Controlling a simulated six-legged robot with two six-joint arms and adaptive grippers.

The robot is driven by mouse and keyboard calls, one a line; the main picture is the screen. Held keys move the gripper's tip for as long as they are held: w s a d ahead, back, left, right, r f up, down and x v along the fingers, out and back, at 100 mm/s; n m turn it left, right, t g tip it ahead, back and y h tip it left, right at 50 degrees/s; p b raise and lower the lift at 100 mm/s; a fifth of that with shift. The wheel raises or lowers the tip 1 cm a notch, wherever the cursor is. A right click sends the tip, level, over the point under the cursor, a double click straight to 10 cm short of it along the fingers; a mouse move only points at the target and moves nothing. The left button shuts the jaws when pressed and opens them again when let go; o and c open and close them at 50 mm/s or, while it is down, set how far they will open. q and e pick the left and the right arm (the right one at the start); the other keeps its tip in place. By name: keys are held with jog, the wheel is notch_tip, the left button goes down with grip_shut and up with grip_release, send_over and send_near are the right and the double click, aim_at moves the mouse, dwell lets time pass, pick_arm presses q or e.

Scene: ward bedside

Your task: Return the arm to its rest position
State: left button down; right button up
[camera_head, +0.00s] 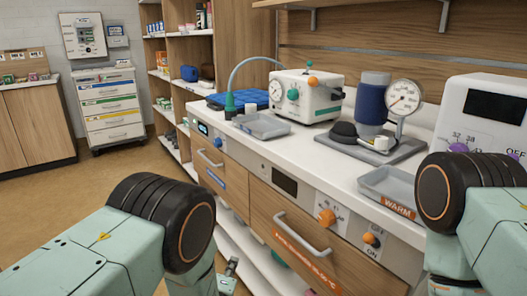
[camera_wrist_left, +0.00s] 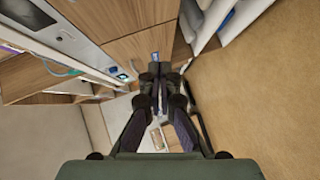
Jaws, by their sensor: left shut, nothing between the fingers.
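My left arm (camera_head: 150,225) comes in from the left, with its black joint in front of the counter's lower left end. My left gripper (camera_head: 230,272) shows only in part at the bottom of the head view, low beside the lower shelf. In the left wrist view the gripper (camera_wrist_left: 160,72) is shut, its dark fingers together with nothing between them. It is apart from the cabinet front. My right arm (camera_head: 475,205) stands at the right edge, its black joint in front of the counter's right end. My right gripper is not in view.
The white counter (camera_head: 335,168) bears a white device (camera_head: 305,95), a gauge stand (camera_head: 400,105) and grey trays (camera_head: 262,126). Drawer handles (camera_head: 300,235) and orange knobs (camera_head: 327,217) stick out of its front. Open brown floor (camera_head: 100,180) lies to the left, with a drawer cart (camera_head: 108,108) behind.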

pick_arm(q)
jog(key=s+a+f+m+g+y, duration=0.1)
jog(key=s+a+f+m+g, duration=0.35)
jog(key=s, duration=0.45)
jog(key=s+a+f+m+g+y, duration=0.1)
jog(key=s+a+f+m+g, duration=0.15)
jog(key=s+a+f, duration=0.4)
jog(key=s+a+r+m+g, duration=0.1)
jog(key=s+m+g, duration=0.1)
jog(key=s, duration=0.6)
jog(key=s+a+r+m+g, duration=0.1)
jog(key=s+m+g, duration=0.1)
jog(key=s, duration=0.7)
jog(key=s+a+r+m+g+p, duration=0.1)
jog(key=s+g, duration=0.3)
jog(key=s, duration=0.5)
jog(key=shift+m+g+h, duration=0.3)
jog(key=shift+m, duration=0.5)
jog(key=c, duration=2)
grip_release()
jog(key=shift+s+r, duration=0.1)
jog(key=shift+c, duration=0.2)
